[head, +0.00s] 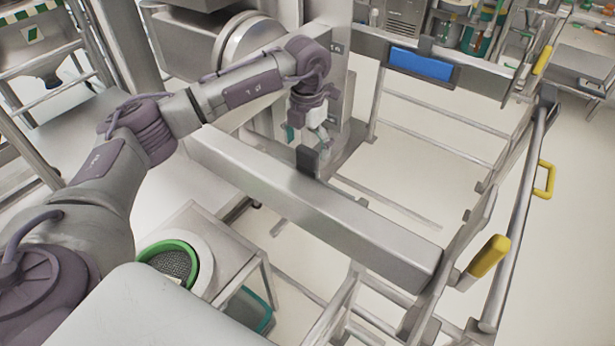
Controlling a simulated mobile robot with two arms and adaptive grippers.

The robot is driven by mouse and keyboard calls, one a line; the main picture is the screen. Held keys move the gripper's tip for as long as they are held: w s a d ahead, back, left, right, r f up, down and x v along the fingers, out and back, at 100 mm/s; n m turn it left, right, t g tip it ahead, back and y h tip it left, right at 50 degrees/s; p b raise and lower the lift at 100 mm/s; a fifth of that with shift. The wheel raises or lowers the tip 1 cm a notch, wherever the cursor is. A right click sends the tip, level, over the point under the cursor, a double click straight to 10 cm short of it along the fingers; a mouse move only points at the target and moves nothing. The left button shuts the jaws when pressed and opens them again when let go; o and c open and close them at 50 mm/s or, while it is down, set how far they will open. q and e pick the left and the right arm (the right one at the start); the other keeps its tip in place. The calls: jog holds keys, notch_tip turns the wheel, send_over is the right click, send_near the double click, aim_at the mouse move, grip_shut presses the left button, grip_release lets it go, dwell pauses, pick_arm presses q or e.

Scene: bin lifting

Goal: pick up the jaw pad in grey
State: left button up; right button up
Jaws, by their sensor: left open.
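A small dark grey block (307,161), which looks like the grey jaw pad, stands upright against the top edge of the long metal beam (320,208). My left gripper (308,135) hangs from my left arm just above and behind this block. The lower part of the fingers is partly hidden by the beam. My right gripper is not in view.
A second pad with a blue face (421,65) is on the far beam. Yellow handles (489,256) stick out from the right rail. A green-rimmed round sieve (174,262) stands on a metal table at lower left. Open floor shows between the frame bars.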

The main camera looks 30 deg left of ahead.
aim_at(308, 160)
pick_arm(q)
jog(key=shift+w+f+p, duration=0.15)
jog(key=shift+f+p, duration=0.35)
jog(key=shift+f, duration=1.35)
jog(key=shift+r, duration=0.1)
grip_shut()
